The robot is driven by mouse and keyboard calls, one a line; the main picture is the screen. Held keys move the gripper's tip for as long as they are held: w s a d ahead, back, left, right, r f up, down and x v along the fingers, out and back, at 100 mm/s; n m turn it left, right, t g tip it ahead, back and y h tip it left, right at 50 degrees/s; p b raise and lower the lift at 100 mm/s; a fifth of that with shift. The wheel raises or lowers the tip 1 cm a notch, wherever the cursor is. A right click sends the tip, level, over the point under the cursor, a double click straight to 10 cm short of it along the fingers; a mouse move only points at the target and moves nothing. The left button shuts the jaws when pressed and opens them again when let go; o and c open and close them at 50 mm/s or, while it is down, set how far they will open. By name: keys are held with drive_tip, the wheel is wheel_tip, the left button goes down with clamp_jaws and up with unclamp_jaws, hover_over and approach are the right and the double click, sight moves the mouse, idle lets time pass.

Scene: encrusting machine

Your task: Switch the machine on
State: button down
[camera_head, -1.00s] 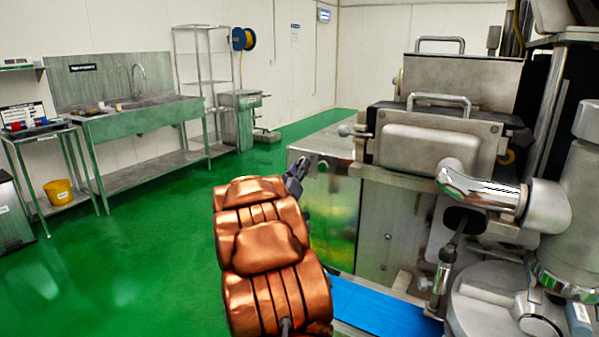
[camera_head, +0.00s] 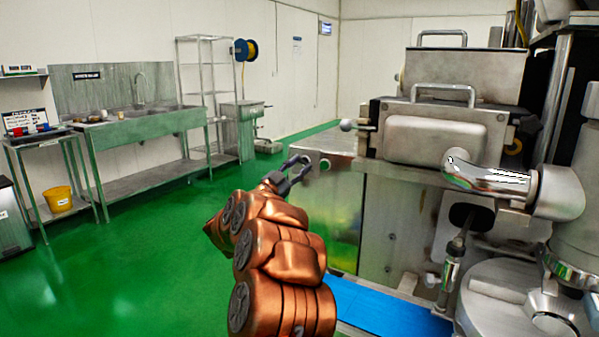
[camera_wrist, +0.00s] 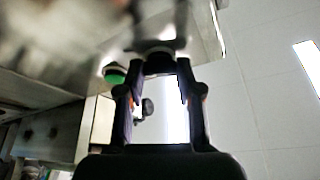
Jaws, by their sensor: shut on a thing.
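The encrusting machine (camera_head: 410,215) is a steel cabinet filling the right half of the head view. My gripper (camera_head: 298,166) is at the cabinet's upper left edge, reaching around its left side. In the wrist view my gripper (camera_wrist: 158,62) is shut on a dark knob (camera_wrist: 158,53), which is blurred and partly hidden by the fingers. A green button (camera_wrist: 115,72) sits just left of the fingers. The switch panel's face is not visible in the head view.
A blue belt (camera_head: 385,307) runs low in front of the cabinet. A sink bench (camera_head: 150,122) and a side table with a yellow bucket (camera_head: 59,196) stand at the left. The green floor (camera_head: 130,245) between is clear.

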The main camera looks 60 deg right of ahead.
drive_tip(key=m+g+y, duration=0.1)
drive_tip(key=m, duration=0.2)
drive_tip(key=m+g+b, duration=0.1)
drive_tip(key=m, duration=0.2)
drive_tip(key=shift+w+f+y, duration=0.1)
drive_tip(key=shift+y, duration=0.3)
drive_tip(key=c, duration=0.8)
unclamp_jaws()
drive_tip(key=shift+o, duration=0.2)
drive_tip(key=shift+a, duration=0.15)
drive_tip(key=v, duration=1.1)
drive_tip(key=shift+w+a, duration=0.25)
drive_tip(key=shift+a, duration=0.05)
